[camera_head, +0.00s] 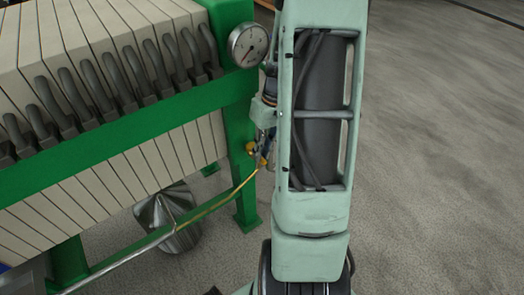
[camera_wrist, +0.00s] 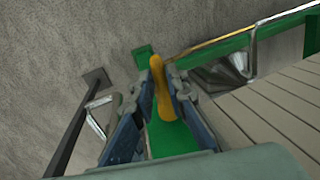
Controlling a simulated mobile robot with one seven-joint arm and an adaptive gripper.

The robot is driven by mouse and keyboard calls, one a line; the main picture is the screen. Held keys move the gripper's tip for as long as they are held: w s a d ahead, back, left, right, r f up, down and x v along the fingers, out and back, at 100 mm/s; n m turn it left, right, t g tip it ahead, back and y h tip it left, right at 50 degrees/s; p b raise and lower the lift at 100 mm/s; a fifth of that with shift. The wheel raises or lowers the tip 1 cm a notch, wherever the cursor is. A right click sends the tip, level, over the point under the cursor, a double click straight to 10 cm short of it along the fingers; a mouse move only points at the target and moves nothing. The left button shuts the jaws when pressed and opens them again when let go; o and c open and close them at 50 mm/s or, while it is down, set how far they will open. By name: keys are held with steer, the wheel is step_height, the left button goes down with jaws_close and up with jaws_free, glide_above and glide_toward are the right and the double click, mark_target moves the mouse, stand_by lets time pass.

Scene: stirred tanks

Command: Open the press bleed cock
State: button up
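The yellow lever of the bleed cock (camera_wrist: 160,90) stands between the fingertips of my gripper (camera_wrist: 158,95) in the wrist view. The fingers are dark blue-grey and lie close on both sides of the lever. Whether both touch it is unclear. In the head view, the yellow cock (camera_head: 251,149) shows beside the green end post of the press, low under the pressure gauge (camera_head: 248,45). My gripper (camera_head: 267,148) is there too, mostly hidden behind my own arm. The cock's body is largely hidden by the gripper.
The press has a green frame (camera_head: 140,128) and a row of pale plates (camera_head: 80,30) with dark handles, left of my arm. A shiny metal cone-shaped vessel (camera_head: 172,215) and a long thin pipe (camera_head: 125,262) lie below. Grey floor (camera_head: 440,150) on the right is clear.

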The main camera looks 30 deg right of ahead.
steer(key=o, duration=0.3)
steer(key=shift+r, duration=0.1)
step_height(320, 180, up, 12)
steer(key=d, duration=0.2)
steer(key=shift+d+f, duration=0.2)
steer(key=shift+s+f, duration=0.1)
stand_by(0.4)
